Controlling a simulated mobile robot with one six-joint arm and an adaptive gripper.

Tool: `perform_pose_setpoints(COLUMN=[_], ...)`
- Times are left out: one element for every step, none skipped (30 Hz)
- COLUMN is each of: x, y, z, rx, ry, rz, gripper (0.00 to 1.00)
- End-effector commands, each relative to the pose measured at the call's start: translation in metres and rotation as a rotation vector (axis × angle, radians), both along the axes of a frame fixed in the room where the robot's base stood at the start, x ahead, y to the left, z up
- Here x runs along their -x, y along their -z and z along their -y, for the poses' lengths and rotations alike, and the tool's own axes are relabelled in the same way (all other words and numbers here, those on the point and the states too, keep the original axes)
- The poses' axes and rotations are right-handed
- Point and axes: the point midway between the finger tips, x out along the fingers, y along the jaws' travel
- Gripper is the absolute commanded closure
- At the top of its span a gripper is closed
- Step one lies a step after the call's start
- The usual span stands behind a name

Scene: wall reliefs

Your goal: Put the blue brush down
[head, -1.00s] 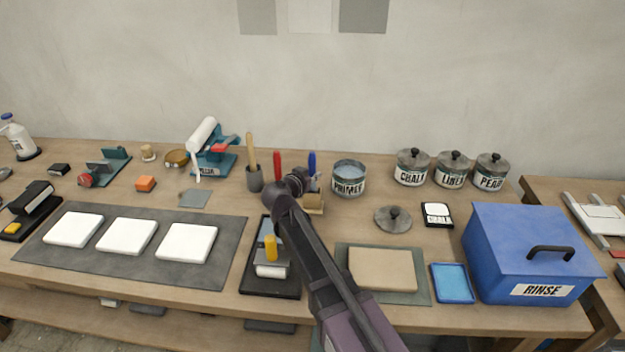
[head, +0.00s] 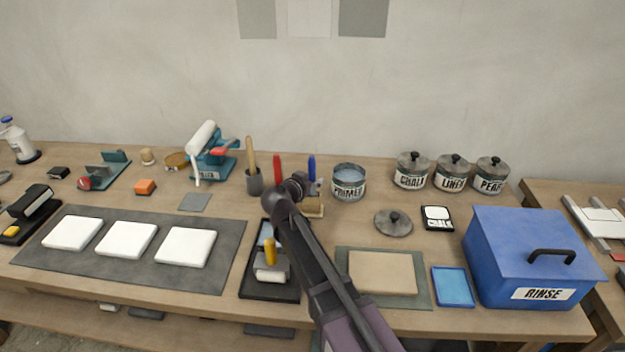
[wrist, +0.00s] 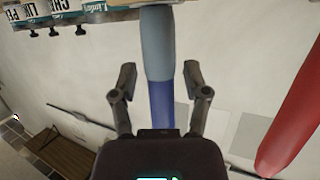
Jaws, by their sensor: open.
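The blue brush (head: 312,167) stands upright at the wooden brush holder (head: 314,210), behind my wrist in the head view. Its lower part is hidden there. In the wrist view the brush's blue handle (wrist: 162,108) runs between the two fingers of my gripper (wrist: 158,80). The fingers are open, with a gap visible on each side of the handle. In the head view my arm hides most of the gripper. A red brush (head: 277,167) stands just left of the blue one; it also shows at the right of the wrist view (wrist: 300,120).
An open primer tin (head: 348,184) stands close to the right of the holder. A grey cup (head: 254,184) with a wooden-handled tool is to the left. A loose lid (head: 394,222) lies further right.

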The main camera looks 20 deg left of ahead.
Motion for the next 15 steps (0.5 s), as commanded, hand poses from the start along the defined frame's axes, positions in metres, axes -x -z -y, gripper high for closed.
perform_pose_setpoints(x=[0.000,0.000,0.000,0.000,0.000,0.001,0.004,0.007,0.011,0.014,0.018,0.023,0.027,0.032,0.038], y=[-0.001,-0.001,-0.002,-0.003,-0.004,-0.005,-0.005,-0.006,-0.008,-0.009,-0.010,-0.012,-0.013,-0.015,-0.017], z=[0.000,0.000,0.000,0.000,0.000,0.000,0.000,-0.001,-0.001,-0.001,-0.002,-0.003,-0.004,-0.004,-0.005], rx=[0.000,0.000,0.000,0.000,0.000,0.000,0.000,0.000,0.001,0.001,0.001,0.001,0.000,0.000,0.000], ry=[0.000,0.000,0.000,0.000,0.000,0.000,-0.001,-0.001,-0.001,0.000,0.000,-0.001,-0.002,-0.002,-0.002], rz=[0.000,0.000,0.000,0.000,0.000,0.000,0.000,0.000,0.000,0.000,0.000,0.000,0.000,0.000,0.000], gripper=[0.40,0.40,0.40,0.40,0.40,0.40,0.40,0.40,0.40,0.40,0.40,0.40,0.40,0.40,0.40])
